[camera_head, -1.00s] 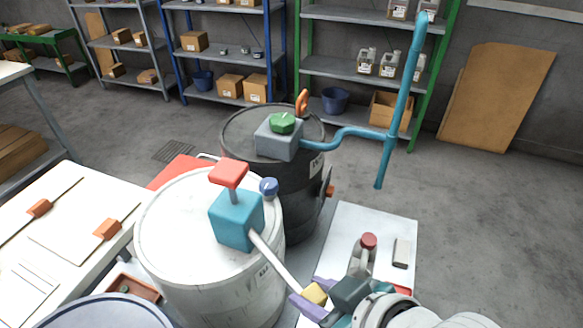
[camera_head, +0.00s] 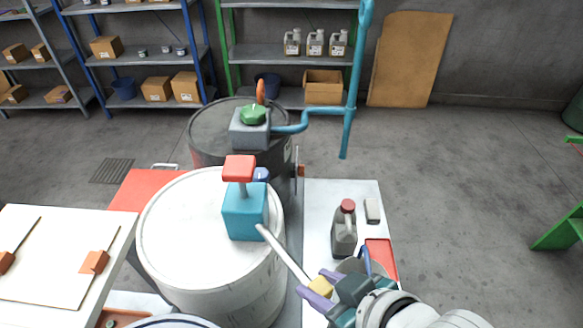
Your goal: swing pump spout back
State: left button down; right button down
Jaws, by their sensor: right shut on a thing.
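The pump is a teal block (camera_head: 245,212) with a red T-shaped top (camera_head: 239,168), standing on a white drum (camera_head: 180,225). Its pale, straight spout (camera_head: 283,252) slants from the block down to the lower right, past the drum's rim. My right gripper (camera_head: 319,287), with purple fingers, is shut on the spout near its outer end. A yellow piece shows between the fingers; I cannot tell whether it belongs to the spout. The gripper hides the spout's tip. My left gripper is not in view.
A dark drum (camera_head: 205,140) behind carries a grey pump (camera_head: 249,130) with a long blue pipe (camera_head: 355,90). A grey jug (camera_head: 344,232) with a red cap stands on a pale platform (camera_head: 318,200) beside my right gripper. A white table (camera_head: 50,245) is at left.

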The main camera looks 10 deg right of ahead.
jog(key=shift+a, duration=0.15)
jog(key=c, duration=0.5)
grip_release()
jog(key=shift+s, duration=0.1)
jog(key=shift+s+r, duration=0.15)
jog(key=shift+r, duration=0.05)
jog(key=shift+p+v, duration=1.5)
jog(key=shift+v, duration=3.15)
